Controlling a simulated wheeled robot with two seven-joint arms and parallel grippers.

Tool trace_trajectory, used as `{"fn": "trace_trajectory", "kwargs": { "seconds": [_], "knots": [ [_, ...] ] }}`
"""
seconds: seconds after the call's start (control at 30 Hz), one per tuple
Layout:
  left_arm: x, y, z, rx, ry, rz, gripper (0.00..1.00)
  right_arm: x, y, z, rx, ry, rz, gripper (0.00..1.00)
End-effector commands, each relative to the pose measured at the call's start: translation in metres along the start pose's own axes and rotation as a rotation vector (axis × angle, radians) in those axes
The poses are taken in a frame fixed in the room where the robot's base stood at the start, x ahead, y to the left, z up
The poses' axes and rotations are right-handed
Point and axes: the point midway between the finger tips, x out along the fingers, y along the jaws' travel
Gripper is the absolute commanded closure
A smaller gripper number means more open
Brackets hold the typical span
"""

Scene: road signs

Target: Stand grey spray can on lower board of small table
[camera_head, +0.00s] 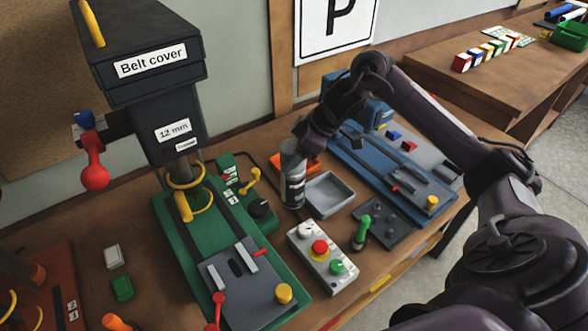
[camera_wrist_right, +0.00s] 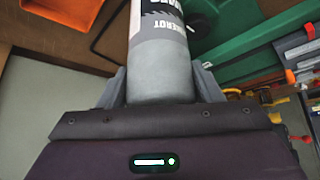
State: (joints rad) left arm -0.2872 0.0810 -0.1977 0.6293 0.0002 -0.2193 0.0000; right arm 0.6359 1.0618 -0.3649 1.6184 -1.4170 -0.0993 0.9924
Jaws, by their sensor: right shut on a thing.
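The grey spray can (camera_head: 292,178) stands upright in the head view, between the green drill press and a shallow grey tray. My right gripper (camera_head: 299,146) reaches in from the right and is shut on the can near its top. In the right wrist view the can (camera_wrist_right: 160,70) sits between the two grey fingers, its printed label partly showing. I cannot tell whether its base touches the workbench. No small table with a lower board can be made out for sure. My left gripper is not in view.
The workbench (camera_head: 150,262) is crowded. A green drill press (camera_head: 163,110) stands left of the can, the grey tray (camera_head: 329,194) right of it, and a button box (camera_head: 321,256) in front. A blue vise base (camera_head: 385,160) lies under my right arm. Another wooden table (camera_head: 440,62) holds coloured cubes.

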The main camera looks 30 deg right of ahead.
Motion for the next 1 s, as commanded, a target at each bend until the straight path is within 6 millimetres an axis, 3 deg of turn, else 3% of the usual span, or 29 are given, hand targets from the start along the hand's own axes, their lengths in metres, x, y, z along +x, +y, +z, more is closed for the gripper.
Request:
{"fn": "trace_trajectory", "kwargs": {
  "seconds": [0.2, 0.4, 0.8, 0.83, 1.0],
  "knots": [
    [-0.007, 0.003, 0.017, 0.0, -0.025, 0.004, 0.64, 0.014, 0.0, 0.009, 0.001, 0.0, -0.001, 1.0],
    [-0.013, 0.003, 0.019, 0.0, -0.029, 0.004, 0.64, 0.035, 0.0, 0.023, 0.001, 0.001, 0.0, 1.0],
    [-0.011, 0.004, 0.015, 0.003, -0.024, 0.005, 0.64, 0.041, 0.001, 0.026, 0.0, 0.003, 0.002, 1.0],
    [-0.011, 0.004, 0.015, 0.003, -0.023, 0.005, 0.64, 0.042, 0.0, 0.027, 0.0, 0.0, 0.001, 0.4],
    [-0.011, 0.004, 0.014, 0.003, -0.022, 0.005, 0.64, 0.041, 0.0, 0.026, 0.0, 0.0, 0.001, 0.19]
  ]
}}
